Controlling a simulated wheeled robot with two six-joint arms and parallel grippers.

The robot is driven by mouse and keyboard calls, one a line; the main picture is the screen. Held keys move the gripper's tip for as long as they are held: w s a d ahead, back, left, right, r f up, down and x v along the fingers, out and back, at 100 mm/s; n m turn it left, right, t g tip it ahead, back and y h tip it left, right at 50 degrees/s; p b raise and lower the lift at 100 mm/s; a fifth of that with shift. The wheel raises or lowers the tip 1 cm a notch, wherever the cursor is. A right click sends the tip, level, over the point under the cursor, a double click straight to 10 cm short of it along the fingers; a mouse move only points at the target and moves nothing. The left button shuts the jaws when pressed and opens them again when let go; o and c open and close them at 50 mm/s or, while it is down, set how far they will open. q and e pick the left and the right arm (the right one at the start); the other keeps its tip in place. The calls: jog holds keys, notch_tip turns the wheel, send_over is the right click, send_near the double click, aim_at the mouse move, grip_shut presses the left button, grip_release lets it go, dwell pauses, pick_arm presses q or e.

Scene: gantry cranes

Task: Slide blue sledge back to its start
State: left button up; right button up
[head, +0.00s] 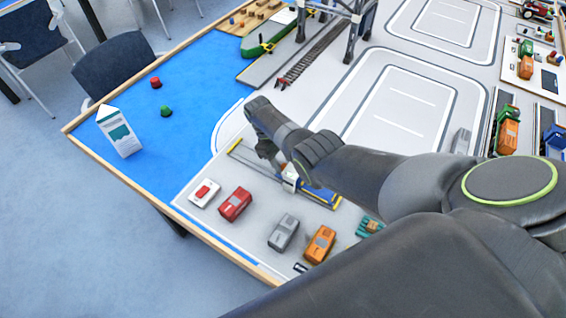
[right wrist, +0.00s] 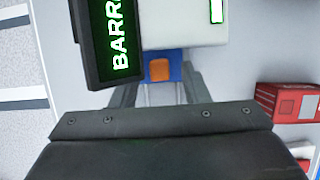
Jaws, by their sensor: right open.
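The blue sledge (right wrist: 174,58) shows in the right wrist view as a small blue piece with an orange square on it, beside a white housing. My right gripper (right wrist: 160,92) is open, its two grey fingers on either side of the space just below the blue piece; I cannot tell whether they touch it. In the head view my right gripper (head: 275,162) points down at a yellow-edged rail (head: 240,150) on the table, and its arm hides much of the rail. A blue part (head: 322,192) shows at the rail's right end. My left gripper is not in view.
A black display (right wrist: 113,40) with green letters "BARR" stands close to my right fingers. A red car (head: 235,204), a grey car (head: 283,232), an orange car (head: 320,243) and a white box with a red top (head: 204,192) stand near the table's front edge. A carton (head: 119,134) stands left.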

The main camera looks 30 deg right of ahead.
jog(key=shift+s+d+f, duration=0.15)
jog(key=shift+f, duration=0.4)
grip_shut()
